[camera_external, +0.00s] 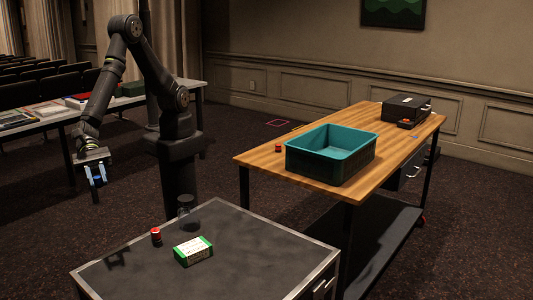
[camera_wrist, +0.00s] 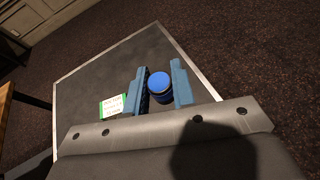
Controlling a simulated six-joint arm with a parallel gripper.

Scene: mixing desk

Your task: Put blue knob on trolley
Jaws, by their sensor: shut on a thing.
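My gripper (camera_external: 96,174) hangs in the air at the left in the external view, with its light-blue fingers pointing down. It is shut on the blue knob (camera_wrist: 159,82), a round cap with a darker side that sits between the fingers in the wrist view. In the external view the knob is hard to tell from the fingers. A dark-topped, metal-rimmed cabinet with a front handle, which looks like the trolley (camera_external: 250,245), stands in the foreground. Its top also shows below the gripper in the wrist view (camera_wrist: 95,80).
A green-and-white box (camera_external: 193,250), a red knob (camera_external: 156,237) and a dark clear cylinder (camera_external: 187,211) stand on the dark top. A wooden bench (camera_external: 260,161) at right holds a teal bin (camera_external: 330,165), a small red item (camera_external: 278,148) and a black case (camera_external: 406,107).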

